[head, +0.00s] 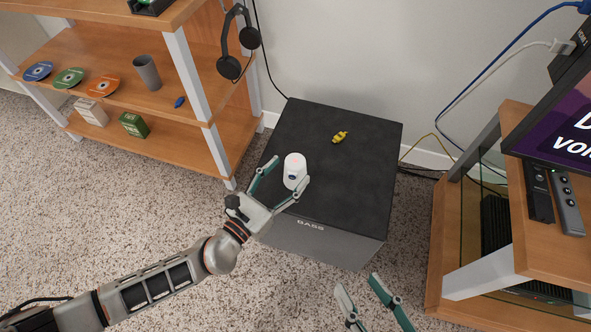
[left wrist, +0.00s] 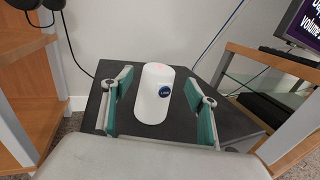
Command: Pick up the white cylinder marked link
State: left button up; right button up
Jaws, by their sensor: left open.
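The white cylinder (head: 294,171) stands upright on top of the dark bass speaker box (head: 345,190). In the left wrist view the white cylinder (left wrist: 153,95) shows a round dark blue mark on its side. My left gripper (head: 286,176) is open, with one finger on each side of the cylinder. In the left wrist view the fingers of my left gripper (left wrist: 160,108) flank it, with a visible gap on both sides. My right gripper (head: 370,297) is at the bottom of the head view, its two fingers apart, with nothing between them.
A small yellow object (head: 340,137) lies on the box behind the cylinder. A wooden shelf (head: 200,100) with discs, a cup and small boxes stands at left, with headphones (head: 238,42) hanging on its side. A wooden TV stand (head: 480,255) with remotes is at right.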

aim_at(295, 164)
pick_arm(q)
jog(key=x, duration=0.4)
jog(key=shift+w+a, duration=0.1)
jog(key=shift+w, duration=0.05)
jog(key=c, duration=1.3)
jog(key=shift+r, duration=0.1)
